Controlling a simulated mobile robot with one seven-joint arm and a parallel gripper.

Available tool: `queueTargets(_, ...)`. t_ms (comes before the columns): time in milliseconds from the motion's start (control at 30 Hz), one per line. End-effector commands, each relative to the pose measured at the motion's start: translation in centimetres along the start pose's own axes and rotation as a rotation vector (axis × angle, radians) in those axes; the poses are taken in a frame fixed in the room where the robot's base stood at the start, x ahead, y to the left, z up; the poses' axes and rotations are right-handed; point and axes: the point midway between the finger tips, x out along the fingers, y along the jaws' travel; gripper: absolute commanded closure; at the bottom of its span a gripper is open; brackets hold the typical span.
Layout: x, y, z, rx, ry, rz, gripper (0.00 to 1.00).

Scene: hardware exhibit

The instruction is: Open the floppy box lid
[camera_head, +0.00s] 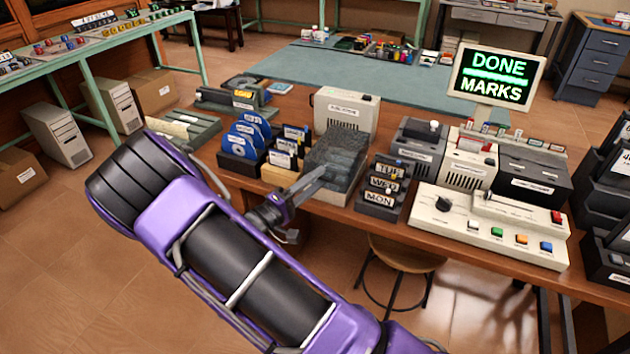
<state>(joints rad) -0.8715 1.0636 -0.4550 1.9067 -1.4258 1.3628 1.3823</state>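A beige drive unit (345,112) stands behind the box. Upright disks (246,138) and a disk rack (290,150) stand left. A TUE/WED/MON holder (382,188) is close on the right. A button console (490,225) and a DONE MARKS monitor (495,78) are farther right.

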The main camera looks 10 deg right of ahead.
Motion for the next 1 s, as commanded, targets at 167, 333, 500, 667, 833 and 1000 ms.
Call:
queueTargets(167, -0.02, 0.00, -0.01, 0.000, 0.000, 0.000, 0.64)
queueTargets(333, -0.04, 0.00, -0.02, 0.000, 0.000, 0.000, 0.94)
queueTargets(500, -0.05, 0.00, -0.02, 0.000, 0.000, 0.000, 1.00)
queueTargets(667, -0.06, 0.00, -0.03, 0.000, 0.001, 0.000, 1.00)
queueTargets(833, -0.06, 0.00, -0.03, 0.000, 0.001, 0.000, 1.00)
queueTargets(1000, -0.07, 0.00, -0.03, 0.000, 0.001, 0.000, 1.00)
